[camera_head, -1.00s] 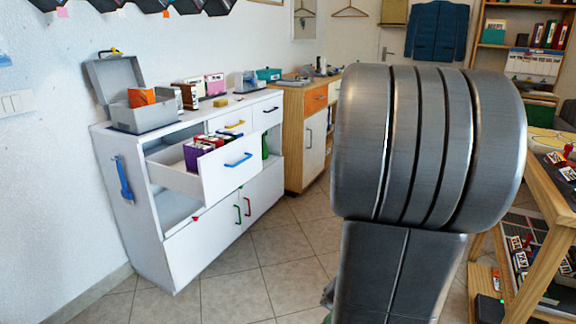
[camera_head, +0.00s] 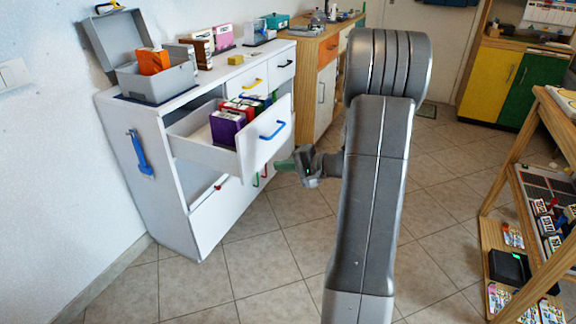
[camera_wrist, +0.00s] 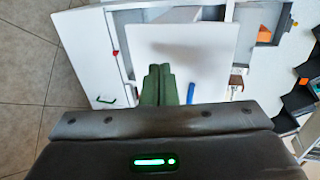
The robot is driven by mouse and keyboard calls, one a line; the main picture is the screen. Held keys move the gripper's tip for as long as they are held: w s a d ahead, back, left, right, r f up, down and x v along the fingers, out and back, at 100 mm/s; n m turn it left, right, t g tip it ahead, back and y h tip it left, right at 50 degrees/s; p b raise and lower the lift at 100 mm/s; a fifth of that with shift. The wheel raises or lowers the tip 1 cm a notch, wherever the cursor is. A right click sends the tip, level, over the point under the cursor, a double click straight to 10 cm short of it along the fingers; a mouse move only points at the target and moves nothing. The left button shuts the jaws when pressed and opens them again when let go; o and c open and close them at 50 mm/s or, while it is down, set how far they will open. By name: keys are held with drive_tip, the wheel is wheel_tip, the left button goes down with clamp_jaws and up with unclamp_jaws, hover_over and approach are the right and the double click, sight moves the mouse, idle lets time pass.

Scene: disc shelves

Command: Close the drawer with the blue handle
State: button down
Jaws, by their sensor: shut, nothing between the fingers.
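The drawer (camera_head: 264,150) with the blue handle (camera_head: 272,130) stands pulled out of the white cabinet (camera_head: 178,222). It holds several boxes, among them a purple box (camera_head: 226,128). In the wrist view the white drawer front (camera_wrist: 205,48) and the blue handle (camera_wrist: 191,93) lie just beyond my fingers. My gripper (camera_head: 284,165) has green fingers and is in front of the drawer front, near its lower right. In the wrist view my gripper (camera_wrist: 159,78) has its fingers together and empty, to the left of the handle. I cannot tell whether the fingertips touch the drawer front.
A yellow-handled drawer (camera_head: 248,84) above is shut. A grey open case (camera_head: 158,84) stands on the cabinet top. A wooden rack (camera_head: 550,140) stands at the right. The tiled floor (camera_head: 270,265) in front of the cabinet is free.

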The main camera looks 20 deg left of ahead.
sight(247, 162)
drive_tip(key=x, duration=0.7)
drive_tip(key=shift+a+r+b, duration=0.2)
drive_tip(key=shift+a+b, duration=0.2)
drive_tip(key=shift+a, duration=0.1)
drive_tip(key=shift+w+a, duration=0.1)
drive_tip(key=shift+a, duration=0.5)
drive_tip(key=shift+a, duration=0.15)
